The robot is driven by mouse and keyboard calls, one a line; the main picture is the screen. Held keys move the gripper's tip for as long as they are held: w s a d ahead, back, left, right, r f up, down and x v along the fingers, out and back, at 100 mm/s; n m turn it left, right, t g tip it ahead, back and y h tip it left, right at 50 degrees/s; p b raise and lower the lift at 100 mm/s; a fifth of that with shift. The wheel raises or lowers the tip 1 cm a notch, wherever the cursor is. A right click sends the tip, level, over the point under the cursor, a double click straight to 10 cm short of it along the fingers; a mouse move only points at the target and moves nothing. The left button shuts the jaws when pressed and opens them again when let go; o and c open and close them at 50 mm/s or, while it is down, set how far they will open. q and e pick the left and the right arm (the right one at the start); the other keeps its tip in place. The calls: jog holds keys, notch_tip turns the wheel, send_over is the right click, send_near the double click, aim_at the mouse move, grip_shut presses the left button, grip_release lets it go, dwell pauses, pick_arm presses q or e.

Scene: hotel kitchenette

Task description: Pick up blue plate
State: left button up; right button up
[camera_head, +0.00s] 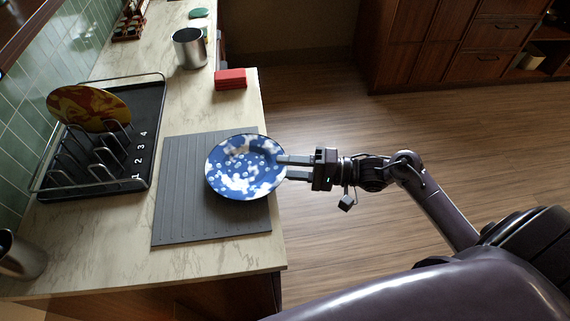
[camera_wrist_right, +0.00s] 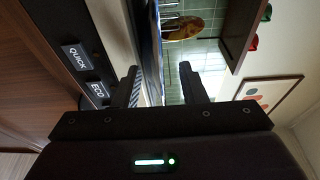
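The blue plate (camera_head: 240,168), with white patches and dots, lies on a grey ribbed mat (camera_head: 180,215) near the counter's right edge. My right gripper (camera_head: 281,167) reaches in from the right at the plate's right rim. Its two fingers are apart, and one appears to overlap the rim in the head view. In the right wrist view my right gripper (camera_wrist_right: 158,80) also shows its fingers spread, with a thin bluish-white edge between them, apparently the plate seen edge-on. I cannot tell whether either finger touches it. My left gripper is not in view.
A black dish rack (camera_head: 150,120) with numbered slots holds a red-yellow plate (camera_head: 85,108) at the left. A red block (camera_head: 230,79) and a metal cup (camera_head: 189,48) stand farther back. Another metal cup (camera_head: 20,257) is at front left. The floor right of the counter is clear.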

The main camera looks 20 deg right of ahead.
jog(key=shift+c, duration=0.8)
grip_shut()
pick_arm(q)
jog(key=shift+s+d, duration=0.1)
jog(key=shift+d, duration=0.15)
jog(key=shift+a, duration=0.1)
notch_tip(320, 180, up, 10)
jog(key=p, duration=1)
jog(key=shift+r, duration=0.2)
pick_arm(e)
jog(key=s+d+r, duration=0.3)
jog(key=d, duration=0.3)
jog(key=s+d+r, duration=0.3)
jog(key=d+r, duration=0.1)
jog(key=d, duration=0.2)
jog(key=shift+s+d+r, duration=0.2)
jog(key=shift+s+r, duration=0.05)
jog(key=shift+s, duration=0.15)
